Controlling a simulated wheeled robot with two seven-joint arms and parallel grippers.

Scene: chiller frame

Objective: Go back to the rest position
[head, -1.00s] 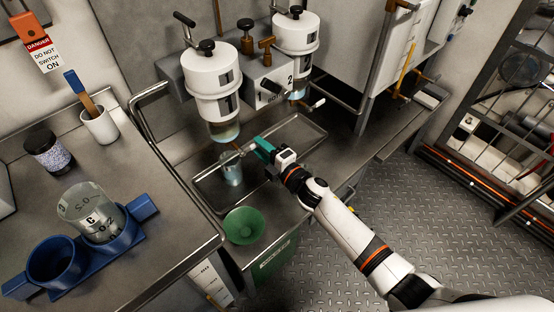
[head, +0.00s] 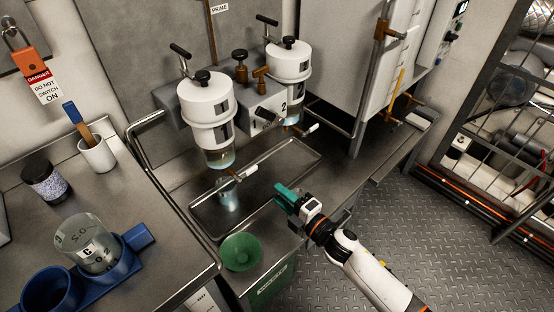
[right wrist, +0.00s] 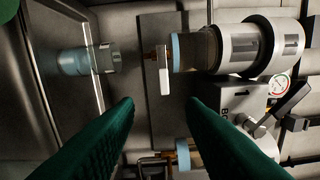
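My right gripper (head: 284,202) has green fingers and stands at the front right edge of the metal tray (head: 284,153). In the right wrist view its two fingers (right wrist: 163,125) are apart with nothing between them. A clear glass (head: 228,194) with pale blue liquid stands in the tray below the left white filter housing (head: 206,110), apart from the gripper. The glass also shows at the left of the right wrist view (right wrist: 88,61). A tap with a white handle (head: 245,172) sits above the glass. My left gripper is not in view.
Open floor (head: 400,210) lies at the right.

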